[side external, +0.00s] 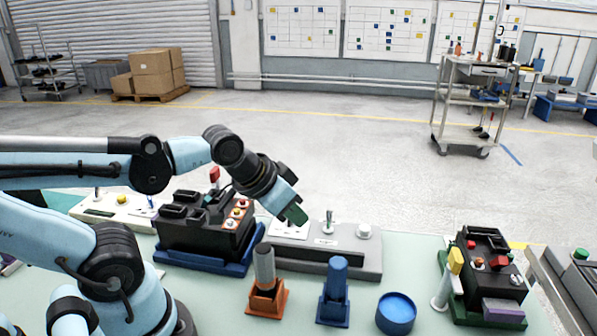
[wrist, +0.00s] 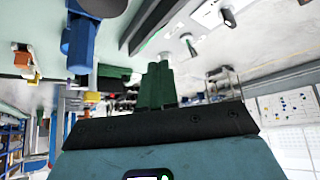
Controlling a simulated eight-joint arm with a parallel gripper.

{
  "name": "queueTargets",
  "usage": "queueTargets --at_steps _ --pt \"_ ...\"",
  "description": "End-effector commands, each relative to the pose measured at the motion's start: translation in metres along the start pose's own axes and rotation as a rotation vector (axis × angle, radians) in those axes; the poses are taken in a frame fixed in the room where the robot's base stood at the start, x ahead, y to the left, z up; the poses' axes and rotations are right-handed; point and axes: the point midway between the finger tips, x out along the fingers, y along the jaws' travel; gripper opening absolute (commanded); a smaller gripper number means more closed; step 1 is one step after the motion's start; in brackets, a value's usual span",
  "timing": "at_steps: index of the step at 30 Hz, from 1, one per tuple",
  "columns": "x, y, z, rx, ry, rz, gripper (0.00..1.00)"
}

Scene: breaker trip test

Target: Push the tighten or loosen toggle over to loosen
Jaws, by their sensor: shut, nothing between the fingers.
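A grey control box (side external: 345,258) stands behind the orange and blue holders. It carries a silver toggle lever (side external: 328,220) near its middle, with a small label in front too small to read. My gripper (side external: 296,214) has green fingers, shut and empty, pointing down and right above the left part of the box, left of the lever and apparently apart from it. In the wrist view the shut green fingers (wrist: 157,86) show below the box, and a light lever (wrist: 188,43) stands beyond them to the right. I cannot read which side is loosen.
A white knob (side external: 364,231) is at the box's right end. A black battery-like unit (side external: 205,232) on a blue tray stands left. An orange holder (side external: 268,297), blue holder (side external: 333,300) and blue cup (side external: 396,314) are in front. Another black unit (side external: 487,262) is right.

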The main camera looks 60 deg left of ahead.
Motion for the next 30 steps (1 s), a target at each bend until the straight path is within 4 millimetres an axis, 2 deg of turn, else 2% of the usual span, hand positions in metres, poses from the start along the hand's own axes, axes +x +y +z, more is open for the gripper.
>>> queueTargets --at_steps 2,7,10,11,15,21,30 --pt "0.0 0.0 0.0 0.0 0.0 0.0 0.0" --pt "0.0 -0.002 -0.005 -0.018 -0.009 -0.005 0.24" --pt "0.001 -0.008 -0.017 -0.061 -0.033 -0.016 0.4" --pt "0.002 -0.01 -0.021 -0.079 -0.043 -0.021 0.41" --pt "0.01 -0.025 -0.046 -0.182 -0.098 -0.049 0.41" --pt "0.028 -0.046 -0.073 -0.317 -0.167 -0.088 0.41" --pt "0.043 -0.059 -0.085 -0.395 -0.207 -0.111 0.41"
